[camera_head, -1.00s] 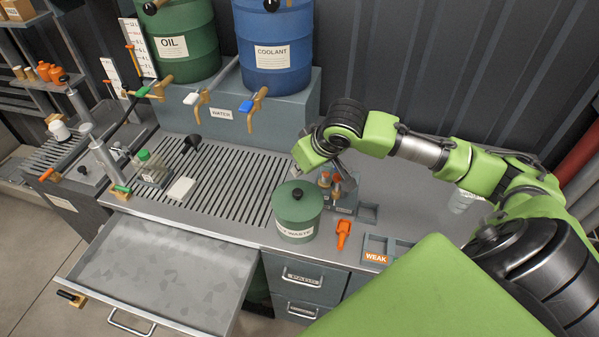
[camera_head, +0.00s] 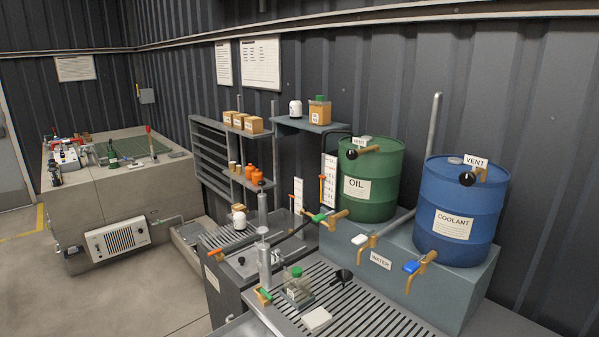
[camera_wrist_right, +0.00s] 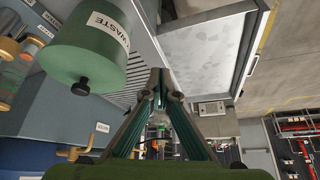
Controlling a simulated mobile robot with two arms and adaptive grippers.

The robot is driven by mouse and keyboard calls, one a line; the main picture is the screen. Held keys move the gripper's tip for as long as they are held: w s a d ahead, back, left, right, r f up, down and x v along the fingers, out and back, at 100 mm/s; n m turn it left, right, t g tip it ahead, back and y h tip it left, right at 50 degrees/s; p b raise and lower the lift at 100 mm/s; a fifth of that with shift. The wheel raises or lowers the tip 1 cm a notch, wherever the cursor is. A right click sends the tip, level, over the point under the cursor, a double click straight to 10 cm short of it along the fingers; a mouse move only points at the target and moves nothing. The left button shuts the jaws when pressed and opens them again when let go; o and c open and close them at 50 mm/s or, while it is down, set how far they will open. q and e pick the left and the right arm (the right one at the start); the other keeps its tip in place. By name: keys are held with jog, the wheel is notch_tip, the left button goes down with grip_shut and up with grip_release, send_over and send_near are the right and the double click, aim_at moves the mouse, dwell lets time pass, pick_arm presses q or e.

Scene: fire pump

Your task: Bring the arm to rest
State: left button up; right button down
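My right gripper (camera_wrist_right: 161,85) shows in the right wrist view. Its two fingers lean together and their tips come close to meeting, with nothing seen between them. The green waste can (camera_wrist_right: 82,50) is to the left of the fingers, apart from them. The open grey drawer (camera_wrist_right: 205,52) lies beyond the fingertips to the upper right. Neither of my arms shows in the head view. My left gripper is out of view.
The slatted bench (camera_head: 371,307) holds a green-capped bottle (camera_head: 297,288). The green oil drum (camera_head: 370,188) and blue coolant drum (camera_head: 460,205) stand behind it. Shelves (camera_head: 208,160) stand along the wall. Open floor (camera_head: 165,285) lies at the left.

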jog(key=s+f+m+g+h, duration=0.1)
jog(key=s+f, duration=0.2)
jog(key=s, duration=0.5)
jog(key=s+f+g, duration=0.1)
jog(key=s+f, duration=0.2)
jog(key=s, duration=0.5)
notch_tip(320, 180, down, 31)
jog(key=a+g+b, duration=0.1)
jog(key=b, duration=0.7)
jog(key=s+d+f+b, duration=0.1)
jog(key=s+f+b, duration=0.2)
jog(key=s+f, duration=0.6)
jog(key=s+d+f+g+b, duration=0.1)
jog(key=s+d+f+b, duration=0.1)
jog(key=s+f, duration=0.7)
notch_tip(320, 180, down, 6)
jog(key=shift+s+f+h+b, duration=0.25)
jog(key=shift+h+b, duration=0.05)
jog(key=shift+b, duration=0.45)
jog(key=shift+d, duration=0.1)
